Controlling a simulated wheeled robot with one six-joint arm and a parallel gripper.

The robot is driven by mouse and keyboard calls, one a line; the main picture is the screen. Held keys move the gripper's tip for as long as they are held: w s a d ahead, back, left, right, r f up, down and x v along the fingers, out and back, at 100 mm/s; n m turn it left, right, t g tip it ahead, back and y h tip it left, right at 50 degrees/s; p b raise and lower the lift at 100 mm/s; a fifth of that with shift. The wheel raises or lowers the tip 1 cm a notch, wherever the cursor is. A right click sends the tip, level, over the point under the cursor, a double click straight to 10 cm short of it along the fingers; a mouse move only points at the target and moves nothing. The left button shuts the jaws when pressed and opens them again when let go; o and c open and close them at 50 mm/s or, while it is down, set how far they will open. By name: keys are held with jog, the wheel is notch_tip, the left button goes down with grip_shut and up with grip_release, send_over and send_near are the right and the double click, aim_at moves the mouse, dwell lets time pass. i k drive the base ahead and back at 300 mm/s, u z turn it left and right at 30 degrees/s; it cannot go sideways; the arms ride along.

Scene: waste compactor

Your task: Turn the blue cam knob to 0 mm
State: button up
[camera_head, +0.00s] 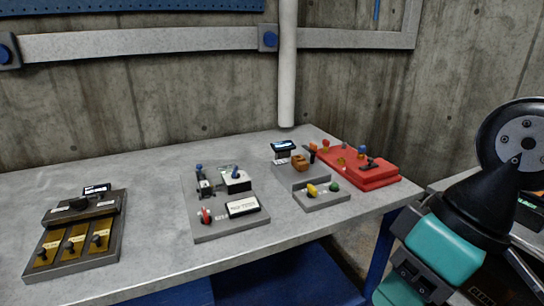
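Several blue knobs show in the head view, and I cannot tell for certain which is the cam knob. One small blue knob (199,167) tops a dark post on the middle grey panel (236,228). A third blue knob (361,150) stands on the red panel (376,184) to the right. Scale marks and knob angles are too small to read. My arm is at the right edge, apart from the panels. My gripper's fingers are not in view.
The grey table (150,178) holds a dark panel with brass plates (75,245) at left and a grey stepped panel with yellow and green knobs (322,199) at right. A white pipe (287,70) stands behind. The table has bare gaps between panels.

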aim_at(236, 175)
jog(key=u, duration=0.15)
jog(key=i, duration=1.05)
jog(key=u, duration=0.6)
